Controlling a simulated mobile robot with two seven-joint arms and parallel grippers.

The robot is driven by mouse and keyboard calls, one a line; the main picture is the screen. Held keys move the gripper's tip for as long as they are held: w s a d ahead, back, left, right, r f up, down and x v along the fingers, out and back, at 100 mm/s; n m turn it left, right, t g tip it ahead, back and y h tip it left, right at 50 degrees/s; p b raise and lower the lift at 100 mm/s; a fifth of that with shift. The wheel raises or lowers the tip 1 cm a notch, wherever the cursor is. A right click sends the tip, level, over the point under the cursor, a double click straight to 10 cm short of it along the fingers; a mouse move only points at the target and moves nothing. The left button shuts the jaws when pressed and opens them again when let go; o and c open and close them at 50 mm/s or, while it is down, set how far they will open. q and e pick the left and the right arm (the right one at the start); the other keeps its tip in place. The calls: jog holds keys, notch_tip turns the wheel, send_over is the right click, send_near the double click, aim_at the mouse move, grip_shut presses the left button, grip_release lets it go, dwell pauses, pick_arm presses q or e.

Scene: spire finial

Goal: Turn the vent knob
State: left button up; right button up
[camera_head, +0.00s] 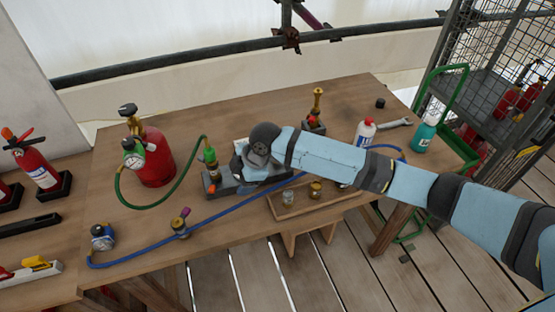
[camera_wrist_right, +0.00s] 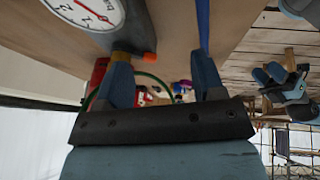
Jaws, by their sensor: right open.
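A dark block fitting (camera_head: 218,189) sits on the bench with a green-topped valve (camera_head: 209,155) and a small orange knob (camera_head: 211,188). I cannot tell for certain which is the vent knob. My right gripper (camera_wrist_right: 163,78) is open, with nothing between its two blue fingers. In the head view it is over the fitting, its fingers mostly hidden by my wrist. In the right wrist view an orange knob (camera_wrist_right: 150,57) shows just beyond the left finger, apart from it, beside a white dial gauge (camera_wrist_right: 88,12). A blue gripper-like part, probably my left (camera_wrist_right: 277,78), shows small at right.
A red cylinder (camera_head: 157,160) with a green hose stands left of the fitting. A blue hose (camera_head: 140,256) crosses the bench front. A wooden tray (camera_head: 290,212) with small parts, a brass valve (camera_head: 317,105) and bottles (camera_head: 365,133) lie around my arm.

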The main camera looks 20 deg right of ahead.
jog(key=w+d+r+n+g+h+b, duration=0.1)
jog(key=w+d+r+h+b, duration=0.1)
jog(key=w+d+r, duration=0.3)
jog(key=w+d+r+n+g+h+b, duration=0.1)
jog(key=w+d+r+n+h, duration=0.15)
jog(key=d+r, duration=0.4)
jog(key=shift+m, duration=0.35)
jog(key=f, duration=1)
jog(key=w+d+f, duration=0.1)
jog(key=f, duration=0.3)
jog(key=shift+f, duration=0.4)
jog(key=shift+s, duration=0.1)
jog(key=c, duration=0.9)
